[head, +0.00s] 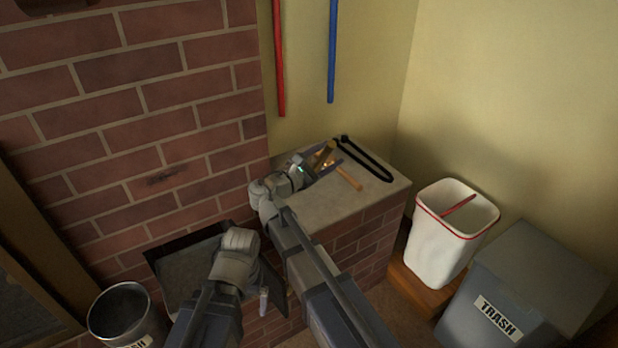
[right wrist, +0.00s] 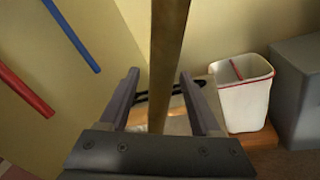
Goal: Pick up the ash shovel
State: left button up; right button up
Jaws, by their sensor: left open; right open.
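A tool with a wooden handle (head: 348,178) lies at my right gripper over the pale ledge top (head: 345,212). It may be the ash shovel, but its working end is hidden, so I cannot tell. My right gripper (head: 325,164) is open. In the right wrist view a long wooden handle (right wrist: 167,60) runs between the two spread fingers (right wrist: 158,76), with no clear grip on it. My left gripper (head: 268,292) is open and empty, low in front of the brick wall and well away from the tool.
A black tong-like tool (head: 368,160) lies at the back of the ledge. Red (head: 279,60) and blue (head: 332,50) poles hang on the wall. A white bin (head: 440,245), a grey trash bin (head: 535,285) and a metal bucket (head: 122,316) stand around.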

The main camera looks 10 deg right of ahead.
jog(key=shift+w+d, duration=0.25)
jog(key=shift+d, duration=0.2)
jog(key=shift+s+a, duration=0.1)
jog(key=shift+a, duration=0.1)
jog(key=shift+c, duration=0.5)
jog(key=shift+d, duration=0.1)
grip_shut()
